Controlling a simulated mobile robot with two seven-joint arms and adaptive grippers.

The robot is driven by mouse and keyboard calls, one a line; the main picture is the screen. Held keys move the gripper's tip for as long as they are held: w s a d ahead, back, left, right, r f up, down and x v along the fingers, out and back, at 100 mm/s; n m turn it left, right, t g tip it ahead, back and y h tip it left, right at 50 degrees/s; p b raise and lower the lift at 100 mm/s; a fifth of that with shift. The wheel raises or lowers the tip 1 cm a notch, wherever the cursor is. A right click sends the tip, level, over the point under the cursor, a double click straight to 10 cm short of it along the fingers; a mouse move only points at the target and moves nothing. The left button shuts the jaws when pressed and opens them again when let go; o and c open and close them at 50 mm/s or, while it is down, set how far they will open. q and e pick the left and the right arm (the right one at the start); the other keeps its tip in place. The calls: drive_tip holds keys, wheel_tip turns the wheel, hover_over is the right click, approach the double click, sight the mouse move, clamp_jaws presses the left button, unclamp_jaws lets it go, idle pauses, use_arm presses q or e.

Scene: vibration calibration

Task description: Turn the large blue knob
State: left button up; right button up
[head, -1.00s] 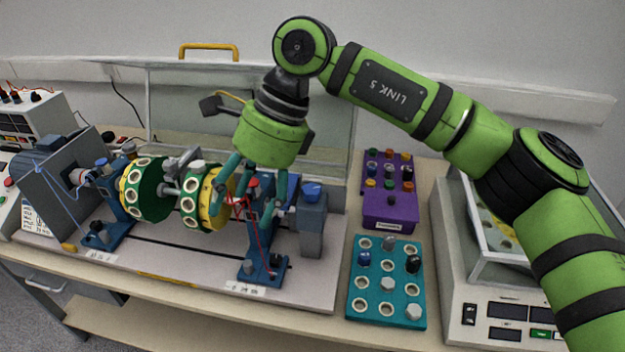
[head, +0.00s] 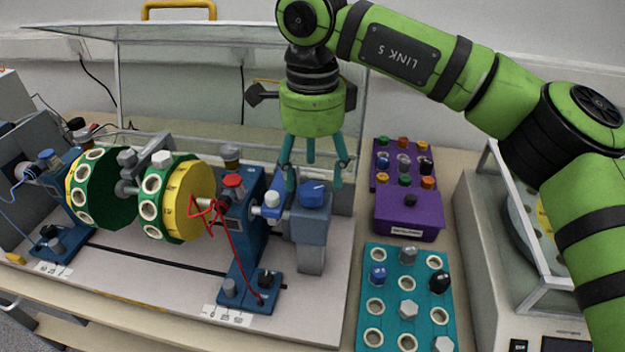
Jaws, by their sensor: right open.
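The large blue knob (head: 313,195) sits on top of a grey-blue block (head: 309,229) at the right end of the shaft rig. My right gripper (head: 315,178) points down above it. Its teal fingers are spread apart and empty, with the tips at about the height of the knob in the picture. I cannot tell whether any finger touches the knob. My left gripper is not in view.
The rig carries a green and yellow wheel (head: 187,200) and a blue bearing stand (head: 243,240) with red wires left of the knob. A clear guard (head: 190,85) stands behind. A purple box (head: 408,212) and a teal tray (head: 392,308) lie to the right.

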sight(312, 189)
wheel_tip(312, 189, down, 3)
drive_tip(key=shift+f, duration=0.15)
drive_tip(key=c, duration=1.1)
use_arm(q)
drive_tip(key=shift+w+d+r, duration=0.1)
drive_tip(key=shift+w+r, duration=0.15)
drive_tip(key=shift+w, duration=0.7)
use_arm(e)
drive_tip(key=shift+c, duration=0.2)
